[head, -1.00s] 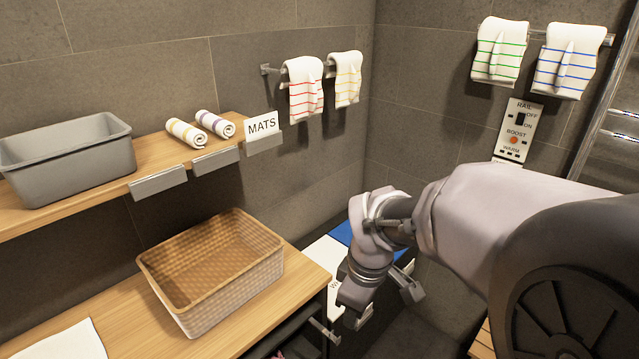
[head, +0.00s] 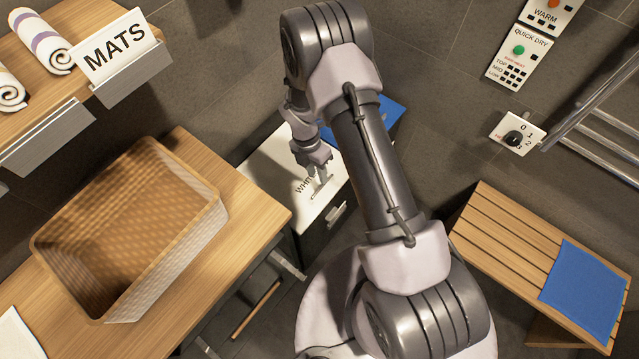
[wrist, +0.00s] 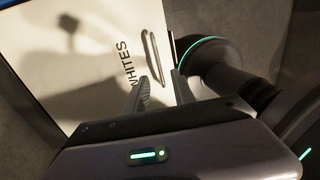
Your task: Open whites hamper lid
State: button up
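The whites hamper has a white lid (head: 272,160) marked "WHITES", lying flat and looking shut in the head view. The lid (wrist: 105,62) fills the upper left of the wrist view, with the arm's shadow across it. A slim metal handle (wrist: 154,57) lies on the lid beside the lettering. My gripper (head: 318,178) is low over the lid close to this handle. In the wrist view my gripper (wrist: 160,90) has its fingers apart with a gap between them, near the handle's lower end. I cannot tell whether they touch the lid.
A blue-lidded bin (head: 385,112) stands behind the white lid. A wicker basket (head: 208,205) sits on the wooden counter (head: 250,200) to the left. A slatted bench (head: 500,235) with a blue towel (head: 582,288) is at right, below a rail (head: 600,130).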

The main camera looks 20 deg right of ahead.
aim_at(321, 187)
jog(key=f, duration=0.1)
jog(key=f+b, duration=0.1)
jog(key=f, duration=0.3)
jog(key=shift+s+d+f, duration=0.2)
jog(key=shift+s+d, duration=0.1)
jog(key=shift+d, duration=0.05)
grip_shut()
dwell(1.0)
